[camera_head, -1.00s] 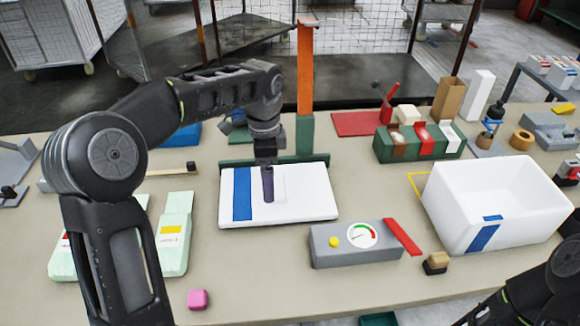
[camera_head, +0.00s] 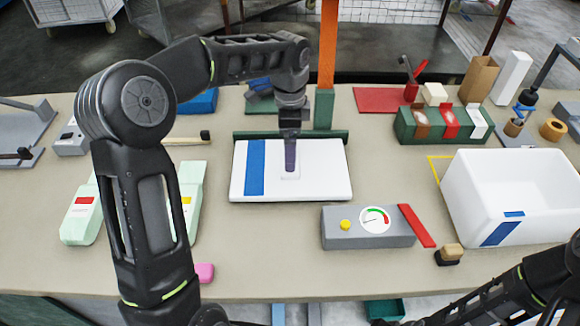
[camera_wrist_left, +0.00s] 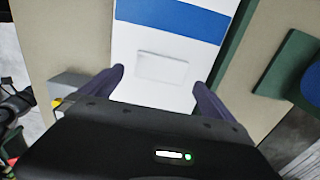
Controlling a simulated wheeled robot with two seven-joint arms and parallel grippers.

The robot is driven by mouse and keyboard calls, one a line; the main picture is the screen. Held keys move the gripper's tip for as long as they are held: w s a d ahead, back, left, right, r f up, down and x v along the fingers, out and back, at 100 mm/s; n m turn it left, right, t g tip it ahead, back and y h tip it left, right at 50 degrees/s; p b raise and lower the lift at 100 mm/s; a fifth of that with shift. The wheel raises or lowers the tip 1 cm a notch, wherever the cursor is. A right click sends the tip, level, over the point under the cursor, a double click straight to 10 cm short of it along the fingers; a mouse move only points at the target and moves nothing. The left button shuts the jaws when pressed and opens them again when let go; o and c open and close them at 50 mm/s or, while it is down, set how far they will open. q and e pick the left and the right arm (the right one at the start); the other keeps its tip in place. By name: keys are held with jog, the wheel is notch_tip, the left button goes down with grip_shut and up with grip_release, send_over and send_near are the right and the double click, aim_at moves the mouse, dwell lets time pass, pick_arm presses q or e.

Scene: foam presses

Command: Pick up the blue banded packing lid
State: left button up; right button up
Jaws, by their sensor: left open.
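The packing lid (camera_head: 322,180) is a flat white slab with a blue band across its left part. It lies on the workbench in front of a green rail. In the left wrist view the lid (camera_wrist_left: 125,60) shows its blue band and a small raised pad (camera_wrist_left: 162,67). My left gripper (camera_head: 290,170) is over the lid, pointing down at the pad. In the wrist view its fingers (camera_wrist_left: 160,80) are spread to either side of the pad, with nothing between them gripped. My right arm shows at the lower right, its gripper out of view.
A white foam box (camera_head: 515,190) with a blue strip stands at the right. A grey gauge unit (camera_head: 365,232) with a red bar sits in front of the lid. An orange post (camera_head: 328,45) rises behind it. Pale green packs (camera_head: 80,215) lie at the left.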

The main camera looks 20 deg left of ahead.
pick_arm(q)
jog(key=shift+f+p, duration=0.35)
jog(key=shift+f, duration=0.15)
notch_tip(320, 180, down, 4)
jog(key=shift+w+f+p, duration=0.15)
jog(key=shift+p, duration=0.45)
jog(key=c, duration=1.1)
notch_tip(320, 180, up, 10)
jog(key=shift+r+b, duration=0.1)
jog(key=shift+b, duration=0.9)
